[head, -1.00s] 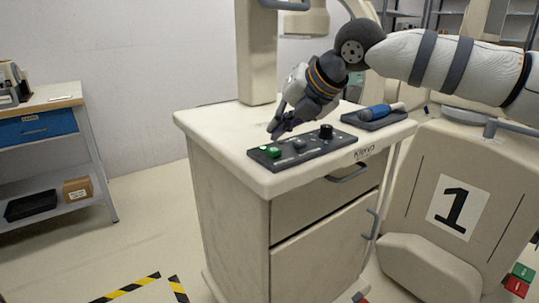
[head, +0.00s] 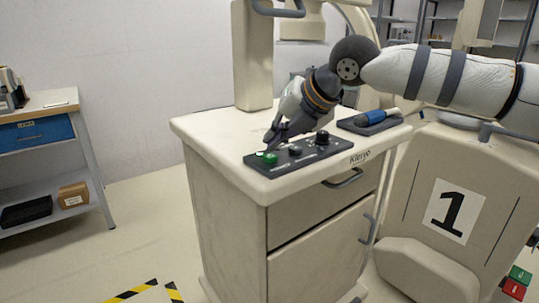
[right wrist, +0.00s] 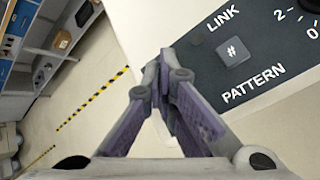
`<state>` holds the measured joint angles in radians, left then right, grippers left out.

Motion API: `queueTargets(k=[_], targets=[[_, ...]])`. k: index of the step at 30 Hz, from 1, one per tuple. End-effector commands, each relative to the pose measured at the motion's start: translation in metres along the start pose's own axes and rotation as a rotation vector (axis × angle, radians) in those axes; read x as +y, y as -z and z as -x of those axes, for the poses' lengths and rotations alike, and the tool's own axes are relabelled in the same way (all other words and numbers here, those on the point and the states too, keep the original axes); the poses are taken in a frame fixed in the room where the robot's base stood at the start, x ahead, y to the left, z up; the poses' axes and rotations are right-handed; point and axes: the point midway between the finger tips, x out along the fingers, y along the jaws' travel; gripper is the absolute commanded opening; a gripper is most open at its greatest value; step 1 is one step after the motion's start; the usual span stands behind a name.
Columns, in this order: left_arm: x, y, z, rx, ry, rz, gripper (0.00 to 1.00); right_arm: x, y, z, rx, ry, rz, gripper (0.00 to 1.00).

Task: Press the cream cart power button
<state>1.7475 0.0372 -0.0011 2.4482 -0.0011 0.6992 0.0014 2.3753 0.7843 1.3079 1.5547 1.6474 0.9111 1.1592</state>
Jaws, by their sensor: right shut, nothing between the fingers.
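The cream cart (head: 235,205) stands in the middle of the head view with a dark control panel (head: 322,155) on its top. A green button (head: 270,158) sits at the panel's left end; its label is too small to read. My right gripper (head: 270,140) is shut and empty, pointing down with its tips just above and behind the green button. I cannot tell whether they touch it. In the right wrist view the shut fingertips (right wrist: 163,62) are beside the panel's edge, and the green button does not show. My left gripper is not in view.
A grey square button (right wrist: 233,51) and a black knob (head: 322,137) share the panel. A blue-handled tool (head: 375,117) lies in a tray at the cart's right. A cream unit marked 1 (head: 453,209) stands at right, a shelf table (head: 45,107) at left.

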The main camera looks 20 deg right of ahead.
Motion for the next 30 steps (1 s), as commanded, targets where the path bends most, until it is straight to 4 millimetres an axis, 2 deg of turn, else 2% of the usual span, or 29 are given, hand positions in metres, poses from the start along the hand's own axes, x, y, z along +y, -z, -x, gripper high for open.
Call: queueTargets(k=[30], targets=[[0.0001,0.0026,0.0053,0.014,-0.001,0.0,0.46,-0.0046,0.0046,-0.0064,0.0,0.0,0.0,0.0]])
